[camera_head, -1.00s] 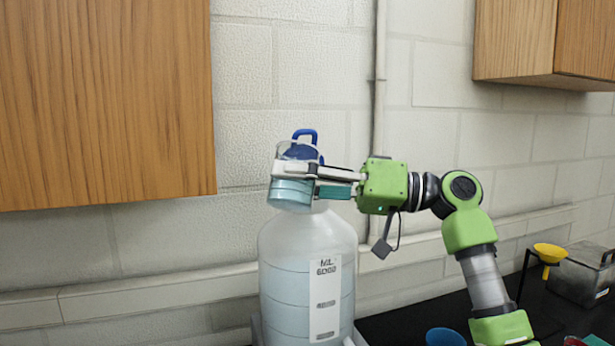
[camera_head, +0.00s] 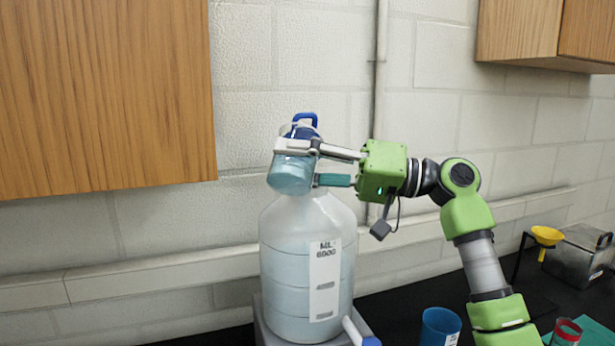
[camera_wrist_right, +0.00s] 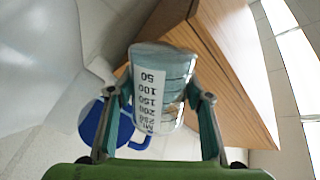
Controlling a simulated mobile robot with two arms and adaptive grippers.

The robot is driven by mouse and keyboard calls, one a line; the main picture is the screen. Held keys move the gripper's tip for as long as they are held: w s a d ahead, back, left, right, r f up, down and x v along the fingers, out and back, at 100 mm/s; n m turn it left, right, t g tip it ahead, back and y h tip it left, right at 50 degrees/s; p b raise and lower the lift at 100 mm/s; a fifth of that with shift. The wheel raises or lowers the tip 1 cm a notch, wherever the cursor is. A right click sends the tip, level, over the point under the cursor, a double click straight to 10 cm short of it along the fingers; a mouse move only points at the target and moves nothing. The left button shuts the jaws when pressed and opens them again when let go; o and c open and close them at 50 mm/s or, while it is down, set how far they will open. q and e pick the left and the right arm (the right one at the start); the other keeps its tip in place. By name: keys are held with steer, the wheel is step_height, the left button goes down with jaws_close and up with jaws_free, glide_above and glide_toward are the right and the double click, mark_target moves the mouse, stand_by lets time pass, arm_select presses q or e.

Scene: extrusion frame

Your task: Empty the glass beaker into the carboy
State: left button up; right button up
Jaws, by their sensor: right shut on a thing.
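The glass beaker (camera_head: 291,174), with pale blue liquid inside, is in my right gripper (camera_head: 305,164) above the shoulder of the carboy. It is tilted. In the right wrist view the beaker (camera_wrist_right: 163,90) shows its white scale label, with the fingers closed on both sides of it. The carboy (camera_head: 285,260) is a large translucent bottle with a volume label, standing upright below the beaker. A blue cap with a loop handle (camera_head: 304,122) shows behind the beaker and gripper. The carboy's mouth is hidden by the beaker and gripper. My left gripper is not in view.
A wooden cabinet (camera_head: 100,90) hangs at the left, another (camera_head: 550,35) at the upper right. A blue cup (camera_head: 438,327), a red-rimmed container (camera_head: 566,332), a yellow funnel (camera_head: 546,236) and a metal box (camera_head: 580,255) stand on the black bench at right.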

steer(key=shift+f+m+t+p, duration=0.2)
steer(key=shift+m+p, duration=0.15)
steer(key=shift+m, duration=0.45)
steer(key=shift+f+m+t+p, duration=0.1)
steer(key=shift+f+m+p, duration=0.2)
steer(key=shift+m, duration=0.5)
stand_by(1.0)
steer(key=shift+w+r+m+p, duration=0.1)
steer(key=shift+r+m+p, duration=0.5)
steer(key=shift+m+p, duration=0.55)
steer(key=shift+w+d+r+m+t+p, duration=0.15)
steer(key=shift+w+r+m+t+p, duration=0.45)
steer(key=shift+p, duration=0.85)
